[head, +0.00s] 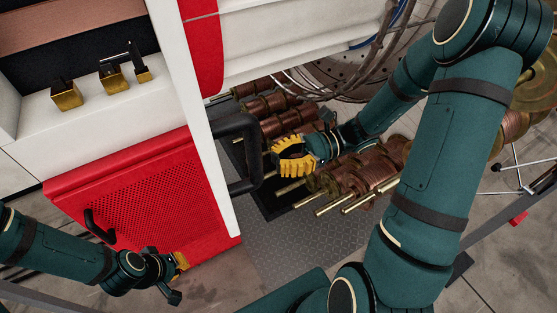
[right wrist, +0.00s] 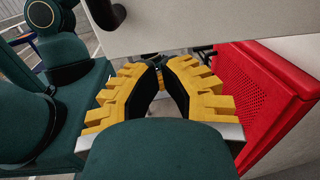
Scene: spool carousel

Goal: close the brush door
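The white door (head: 185,90) stands swung out from the white cabinet and shows nearly edge-on, with a large black handle (head: 241,150) on its right-hand face. In the right wrist view the white panel (right wrist: 220,22) spans the top, with a dark handle end (right wrist: 106,12) at upper left. My right gripper (head: 284,158) is just right of the handle and apart from the panel. Its yellow fingers (right wrist: 158,82) have a gap between the pads and nothing in it. My left gripper (head: 181,262) is low, beside the red panel's lower corner; its finger opening is not clear.
A red perforated panel (head: 150,195) with a small black handle (head: 98,226) is below the brass brush blocks (head: 66,95). Copper spools (head: 370,170) with protruding rods lie right of my right gripper. Grey floor plate (head: 300,238) is clear below the handle.

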